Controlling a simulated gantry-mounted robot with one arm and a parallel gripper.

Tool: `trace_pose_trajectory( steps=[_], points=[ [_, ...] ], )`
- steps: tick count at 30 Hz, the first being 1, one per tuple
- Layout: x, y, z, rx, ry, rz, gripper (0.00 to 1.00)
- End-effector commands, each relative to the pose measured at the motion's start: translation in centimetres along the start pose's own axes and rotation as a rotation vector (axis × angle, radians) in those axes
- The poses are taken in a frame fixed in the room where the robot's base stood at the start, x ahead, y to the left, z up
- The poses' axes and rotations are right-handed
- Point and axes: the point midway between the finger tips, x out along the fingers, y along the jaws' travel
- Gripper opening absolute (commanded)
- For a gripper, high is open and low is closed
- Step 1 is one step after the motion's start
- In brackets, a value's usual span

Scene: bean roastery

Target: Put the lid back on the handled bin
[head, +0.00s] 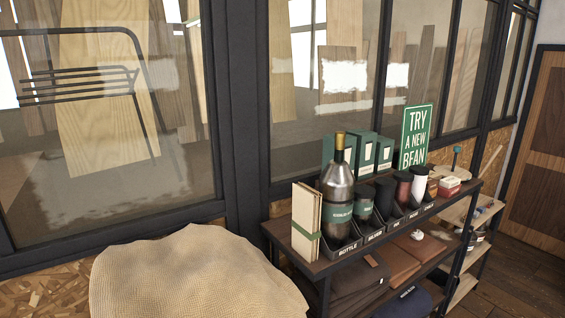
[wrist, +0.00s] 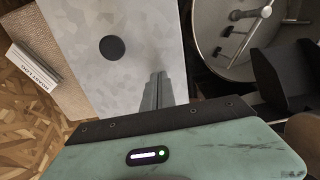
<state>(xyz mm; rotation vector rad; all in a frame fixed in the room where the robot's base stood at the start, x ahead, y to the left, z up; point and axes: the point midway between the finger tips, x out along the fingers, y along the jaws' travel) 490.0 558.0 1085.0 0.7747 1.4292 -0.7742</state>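I cannot make out a handled bin or its lid for certain in either view. In the wrist view a grey mottled flat surface (wrist: 88,20) fills the upper middle, with a dark round disc (wrist: 112,47) on it; I cannot tell whether the disc is a knob. My gripper (wrist: 157,78) shows as narrow grey fingers close together over the right part of this surface, right of and below the disc. The fingers look shut, with nothing visible between them. My gripper is not in the head view.
In the wrist view a round metal pan (wrist: 235,35) with stirring arms is at upper right, and a white labelled box (wrist: 34,68) at left. The head view shows a shelf (head: 290,238) of bottles and cups, a burlap sack (head: 190,275) and a glazed partition (head: 235,110).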

Motion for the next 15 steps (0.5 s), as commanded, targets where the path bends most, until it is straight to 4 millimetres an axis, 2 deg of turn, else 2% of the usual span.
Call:
trace_pose_trajectory(
  steps=[15],
  points=[
    [-3.0,0.1,0.0,0.001,0.001,0.004,0.00]
  ],
)
